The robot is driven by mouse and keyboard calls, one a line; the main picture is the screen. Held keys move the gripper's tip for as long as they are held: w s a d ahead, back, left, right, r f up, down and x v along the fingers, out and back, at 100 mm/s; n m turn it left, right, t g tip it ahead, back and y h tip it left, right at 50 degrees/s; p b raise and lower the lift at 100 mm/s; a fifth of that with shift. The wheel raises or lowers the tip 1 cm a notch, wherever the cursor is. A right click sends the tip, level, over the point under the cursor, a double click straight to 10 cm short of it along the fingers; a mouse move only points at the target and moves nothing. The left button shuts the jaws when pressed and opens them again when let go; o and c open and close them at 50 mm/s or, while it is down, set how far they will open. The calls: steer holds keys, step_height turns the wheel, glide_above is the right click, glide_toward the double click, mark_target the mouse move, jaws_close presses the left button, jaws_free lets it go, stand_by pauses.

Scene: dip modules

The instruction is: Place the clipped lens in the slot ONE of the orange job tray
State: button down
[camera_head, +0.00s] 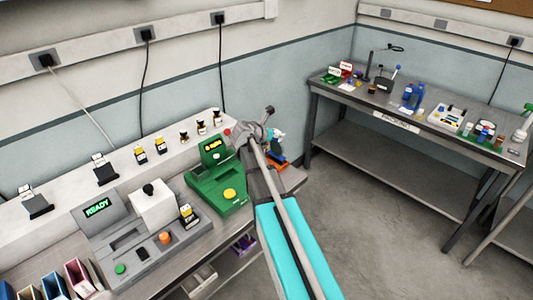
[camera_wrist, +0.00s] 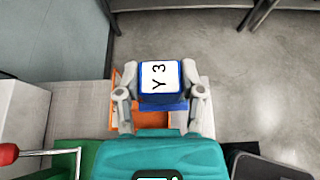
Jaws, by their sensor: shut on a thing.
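My gripper (camera_wrist: 160,92) is shut on a blue block (camera_wrist: 161,102) with a white top face marked "Y 3", one finger on each side. No lens shape can be made out on this block. The orange job tray (camera_wrist: 152,119) lies beneath and behind the block in the wrist view, partly covered by it and by my fingers. I cannot tell whether the block touches the tray. The slot markings are hidden.
A green machine (camera_head: 222,190) with a yellow button stands left of my arm. A grey station (camera_head: 125,236) reading READY is further left. In the wrist view a red-handled metal lever (camera_wrist: 8,154) is at lower left. A second table (camera_head: 400,123) with several items stands across the floor.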

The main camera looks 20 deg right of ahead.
steer(key=shift+w+a+f+b, duration=0.45)
steer(key=shift+f+b, duration=0.2)
steer(key=shift+f, duration=0.1)
steer(key=shift+w+a+f+b, duration=0.4)
steer(key=shift+f+b, duration=0.2)
steer(key=shift+f, duration=0.15)
steer(key=shift+w+a+f+b, duration=0.35)
steer(key=shift+w+f+b, duration=0.1)
steer(key=shift+f+b, duration=0.25)
steer(key=shift+f, duration=0.1)
steer(key=shift+w+a+f+b, duration=0.15)
steer(key=shift+f+b, duration=0.85)
steer(key=shift+w+a+f+b, duration=0.1)
steer(key=shift+w+f+b, duration=0.05)
steer(key=shift+f+b, duration=0.8)
steer(key=shift+f, duration=0.2)
steer(key=shift+c, duration=1)
jaws_free()
steer(key=shift+r, duration=0.1)
steer(key=shift+r, duration=0.15)
